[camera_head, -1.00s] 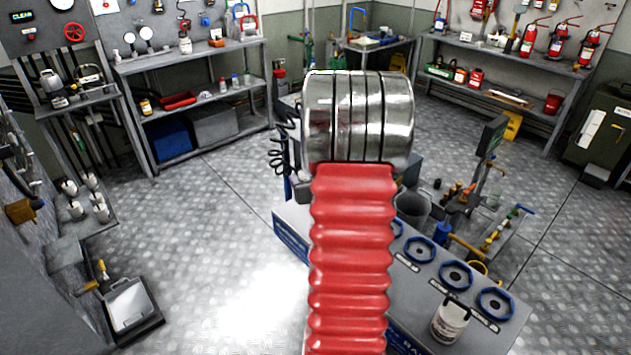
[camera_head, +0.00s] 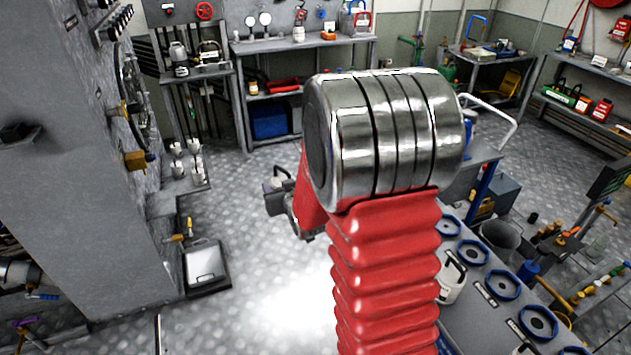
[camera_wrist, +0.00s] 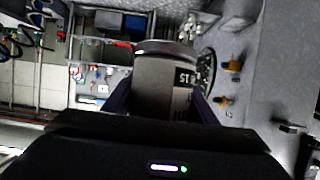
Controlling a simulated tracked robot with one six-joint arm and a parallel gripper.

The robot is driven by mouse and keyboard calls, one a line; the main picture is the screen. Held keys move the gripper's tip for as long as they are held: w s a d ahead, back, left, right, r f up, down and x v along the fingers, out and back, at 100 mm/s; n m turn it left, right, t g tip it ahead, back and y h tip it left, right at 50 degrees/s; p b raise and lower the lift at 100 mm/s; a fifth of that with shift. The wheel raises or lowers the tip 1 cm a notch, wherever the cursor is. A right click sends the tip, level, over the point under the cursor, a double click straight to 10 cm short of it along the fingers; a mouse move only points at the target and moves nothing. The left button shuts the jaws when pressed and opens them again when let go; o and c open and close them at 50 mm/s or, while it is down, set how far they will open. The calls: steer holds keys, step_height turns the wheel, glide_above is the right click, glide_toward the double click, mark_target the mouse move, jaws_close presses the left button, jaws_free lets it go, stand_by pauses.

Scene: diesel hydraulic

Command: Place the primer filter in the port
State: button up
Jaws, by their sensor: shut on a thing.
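In the head view my gripper (camera_head: 284,205) shows just left of my arm, above open floor, mostly hidden by the arm. A round fitting with a dark rim (camera_head: 130,88) is on the grey wall unit at left; it also shows in the wrist view (camera_wrist: 207,72). I cannot tell whether it is the port.
The bench (camera_head: 470,315) at right carries blue rings (camera_head: 503,285) and a white canister with a black handle (camera_head: 451,290). A grey wall unit (camera_head: 90,210) stands at left, with a yellow-brown fitting (camera_head: 136,161) jutting out. A tray (camera_head: 205,265) lies on the floor.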

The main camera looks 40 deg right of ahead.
steer(key=a+n+y, duration=0.2)
steer(key=a+y, duration=0.1)
steer(key=a, duration=1.5)
steer(key=shift+w+a+r, duration=0.3)
steer(key=shift+a+r, duration=0.1)
steer(key=shift+s, duration=0.15)
